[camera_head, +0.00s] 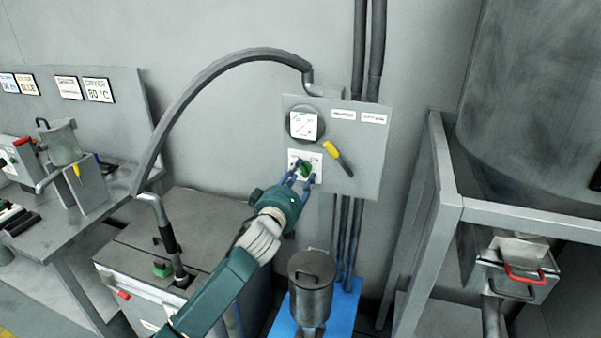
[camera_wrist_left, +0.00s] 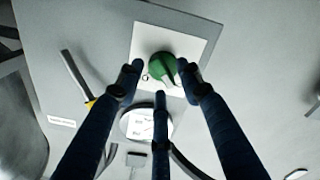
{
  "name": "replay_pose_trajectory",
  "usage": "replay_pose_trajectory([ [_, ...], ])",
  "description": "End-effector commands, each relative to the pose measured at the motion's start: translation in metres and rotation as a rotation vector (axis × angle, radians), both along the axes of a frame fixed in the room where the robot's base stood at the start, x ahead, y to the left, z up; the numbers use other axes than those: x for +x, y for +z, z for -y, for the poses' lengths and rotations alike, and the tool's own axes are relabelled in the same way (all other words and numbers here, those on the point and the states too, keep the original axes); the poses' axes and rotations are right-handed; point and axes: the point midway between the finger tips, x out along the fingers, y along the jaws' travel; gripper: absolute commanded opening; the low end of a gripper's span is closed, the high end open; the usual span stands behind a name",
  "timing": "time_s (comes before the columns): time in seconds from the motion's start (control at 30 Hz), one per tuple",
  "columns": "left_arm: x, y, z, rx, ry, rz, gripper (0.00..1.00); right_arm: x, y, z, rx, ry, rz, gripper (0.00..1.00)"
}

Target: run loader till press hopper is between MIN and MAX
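A grey control panel (camera_head: 350,175) on the wall carries a green rotary knob (camera_head: 305,168) on a white plate. My left gripper (camera_head: 303,179) is at this knob, its fingers spread around it. In the left wrist view the green knob (camera_wrist_left: 163,66) sits between the fingertips, with a visible gap at the left finger; contact is not clear. A round gauge (camera_head: 303,124) with a white face is above the knob; its reading is too small to tell. A yellow-handled lever (camera_head: 331,150) is to the right. No MIN or MAX marks are readable. My right gripper is not in view.
A grey hose (camera_head: 215,75) arches from the panel to a pipe at a grey cabinet (camera_head: 185,240). A lidded canister (camera_head: 311,280) stands on a blue base below. A large grey vessel (camera_head: 530,100) on a frame is at the right. A bench (camera_head: 70,225) is at the left.

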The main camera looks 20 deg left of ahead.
Motion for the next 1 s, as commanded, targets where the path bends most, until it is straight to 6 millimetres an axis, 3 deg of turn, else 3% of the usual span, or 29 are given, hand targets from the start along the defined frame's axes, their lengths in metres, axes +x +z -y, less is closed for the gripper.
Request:
replay_pose_trajectory([
  [0.37, 0.0064, -0.0004, 0.0004, 0.001, 0.000, 0.000, 0.36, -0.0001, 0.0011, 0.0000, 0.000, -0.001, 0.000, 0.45],
  [0.57, 0.0062, -0.0003, 0.0004, 0.001, 0.000, 0.000, 0.00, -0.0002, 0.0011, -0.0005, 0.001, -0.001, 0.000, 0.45],
  [1.0, 0.0061, -0.0008, 0.0004, 0.058, 0.001, 0.001, 0.00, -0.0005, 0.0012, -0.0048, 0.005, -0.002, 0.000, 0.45],
])
